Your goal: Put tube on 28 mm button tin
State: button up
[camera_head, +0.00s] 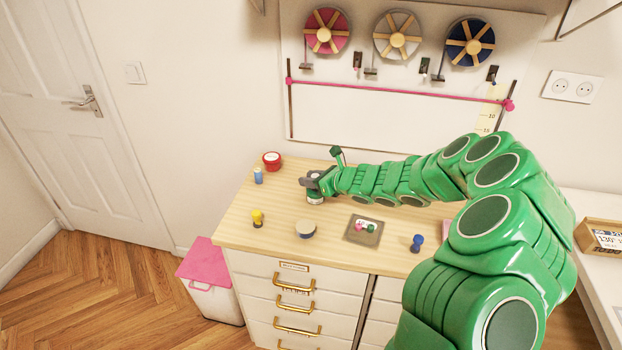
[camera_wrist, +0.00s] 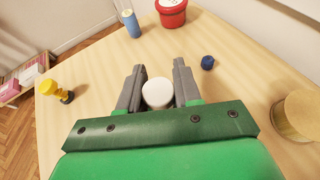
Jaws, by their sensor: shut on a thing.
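My gripper (camera_wrist: 158,82) is shut on a white-topped round thing, probably the tube (camera_wrist: 157,94), which stands between its fingers. In the head view my gripper (camera_head: 317,181) is at the back middle of the wooden worktop. Just below it shows a small white labelled piece (camera_head: 315,199) with a dark edge; I cannot tell whether this is part of the held thing or a tin under it. A red tin with a white top (camera_head: 271,161) stands at the back left, apart from my gripper, and also shows in the wrist view (camera_wrist: 172,14). I cannot read any size label.
A blue cylinder (camera_head: 258,175) stands near the red tin. A wooden round thing (camera_wrist: 292,119) is at the wrist view's right.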

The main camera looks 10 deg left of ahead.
jog(key=o, duration=1)
jog(key=shift+r, duration=0.1)
jog(key=shift+d+r, duration=0.1)
jog(key=shift+d, duration=0.1)
jog(key=shift+v, duration=5.8)
